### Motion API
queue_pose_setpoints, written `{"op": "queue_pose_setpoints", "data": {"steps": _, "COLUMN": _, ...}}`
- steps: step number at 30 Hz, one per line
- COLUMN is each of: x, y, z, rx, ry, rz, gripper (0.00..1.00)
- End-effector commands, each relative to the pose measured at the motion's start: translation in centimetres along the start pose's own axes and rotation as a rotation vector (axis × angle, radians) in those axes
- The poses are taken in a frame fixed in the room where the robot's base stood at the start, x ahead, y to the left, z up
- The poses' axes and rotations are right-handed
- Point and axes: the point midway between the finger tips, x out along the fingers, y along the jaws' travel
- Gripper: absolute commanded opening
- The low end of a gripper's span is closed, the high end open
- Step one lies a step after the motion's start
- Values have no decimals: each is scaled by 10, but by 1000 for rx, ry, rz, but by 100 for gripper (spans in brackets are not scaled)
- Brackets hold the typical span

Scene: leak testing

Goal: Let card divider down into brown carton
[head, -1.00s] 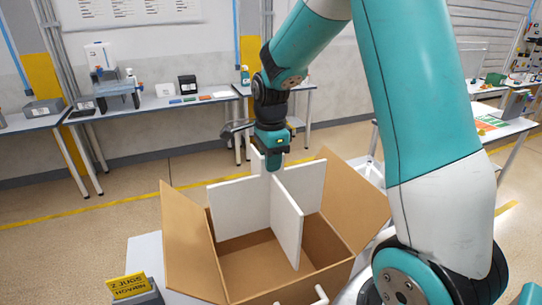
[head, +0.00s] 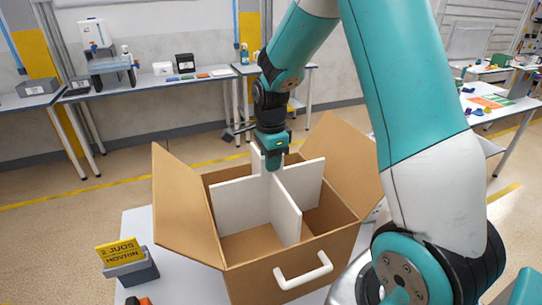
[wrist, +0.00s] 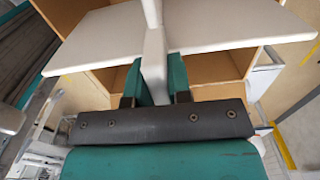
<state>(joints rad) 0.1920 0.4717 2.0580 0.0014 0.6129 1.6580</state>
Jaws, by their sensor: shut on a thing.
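The white card divider (head: 284,213), with crossed panels, stands upright between the walls of the brown carton (head: 256,278). Its lower part is inside; its upper edges show near the level of the carton's rim. The carton's side flaps are spread open. My gripper (head: 270,160) is above the carton, shut on the divider's raised middle tab. In the wrist view, the two teal fingers of my gripper (wrist: 156,78) close around the white tab, and the divider's panels (wrist: 215,28) spread to both sides. I cannot tell whether the divider touches the carton's floor.
The carton stands on a white table (head: 190,268). A yellow sign reading "2 JUGS HOVRIN" (head: 118,251) stands in a grey holder at its left. A white handle (head: 303,271) sits on the carton's front. Benches with equipment line the back wall.

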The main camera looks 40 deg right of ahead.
Motion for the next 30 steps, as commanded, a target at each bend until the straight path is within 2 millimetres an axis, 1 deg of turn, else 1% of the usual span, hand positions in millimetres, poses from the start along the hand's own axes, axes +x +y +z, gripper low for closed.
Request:
{"op": "queue_pose_setpoints", "data": {"steps": 1, "x": 12, "y": 0, "z": 0, "rx": 0, "ry": 0, "rz": 1, "gripper": 0}}
{"op": "queue_pose_setpoints", "data": {"steps": 30, "x": 131, "y": 0, "z": 0, "rx": 0, "ry": 0, "rz": 0, "gripper": 0}}
